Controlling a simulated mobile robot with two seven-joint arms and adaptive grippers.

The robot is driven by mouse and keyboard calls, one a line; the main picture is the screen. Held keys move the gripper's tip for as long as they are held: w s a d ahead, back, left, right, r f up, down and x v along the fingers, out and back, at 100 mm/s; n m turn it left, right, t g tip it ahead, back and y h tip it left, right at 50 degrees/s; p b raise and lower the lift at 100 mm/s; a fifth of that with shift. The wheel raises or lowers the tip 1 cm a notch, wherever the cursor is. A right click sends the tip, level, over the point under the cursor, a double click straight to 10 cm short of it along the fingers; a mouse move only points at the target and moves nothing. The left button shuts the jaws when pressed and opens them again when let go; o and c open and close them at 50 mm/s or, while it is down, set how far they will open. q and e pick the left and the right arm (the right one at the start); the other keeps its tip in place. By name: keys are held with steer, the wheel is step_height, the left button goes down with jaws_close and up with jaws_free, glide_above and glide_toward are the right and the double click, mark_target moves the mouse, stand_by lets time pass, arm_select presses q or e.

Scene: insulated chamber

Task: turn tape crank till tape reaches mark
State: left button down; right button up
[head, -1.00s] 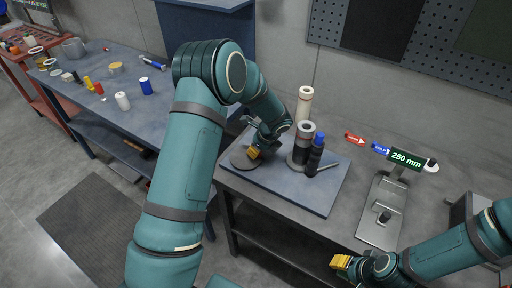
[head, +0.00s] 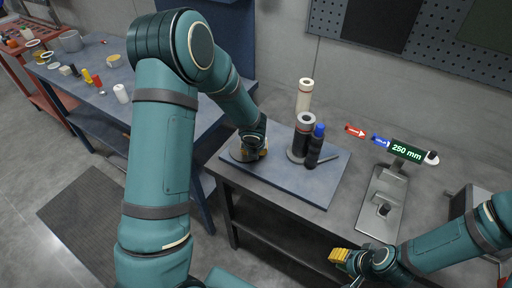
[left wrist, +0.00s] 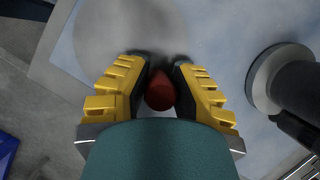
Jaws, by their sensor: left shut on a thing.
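A flat round grey disc (head: 238,153) lies on the blue board (head: 310,192) at the middle bench. My left gripper (head: 262,152) is low at the disc's right side. In the left wrist view its yellow jaws (left wrist: 160,90) are shut on a red-brown knob (left wrist: 160,93), with the disc (left wrist: 115,45) beyond. My forearm hides part of the disc in the head view. A green display (head: 407,151) reads "250 mm" above a grey metal stand (head: 378,215). My right gripper (head: 338,256) is at the bench's front edge; its jaw gap is not clear.
A pale roll (head: 305,95) stands behind. Red (head: 355,131) and blue (head: 380,140) tags are near the display. The board's front right is clear.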

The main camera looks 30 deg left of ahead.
arm_select(q)
steer(key=m, duration=0.1)
steer(key=s+m, duration=0.1)
steer(key=shift+a+m+h, duration=0.3)
steer(key=shift+h, duration=0.1)
steer(key=shift+s+a+m+h+p, duration=0.2)
steer(key=shift+m+h+p, duration=0.15)
steer(key=shift+m, duration=0.35)
steer(key=shift+s+a+m+h+p, duration=0.15)
steer(key=shift+m+h+p, duration=0.15)
steer(key=shift+m, duration=0.4)
steer(key=shift+d, duration=0.1)
steer(key=c, duration=0.8)
jaws_free()
steer(key=shift+o, duration=0.2)
steer(key=shift+s+r, duration=0.1)
steer(key=shift+r, duration=0.05)
steer(key=shift+s+d+r, duration=0.1)
steer(key=shift+s+r, duration=0.05)
steer(key=shift+r, duration=0.3)
steer(key=v, duration=1)
steer(key=shift+s+r, duration=0.25)
steer(key=shift+r, duration=0.05)
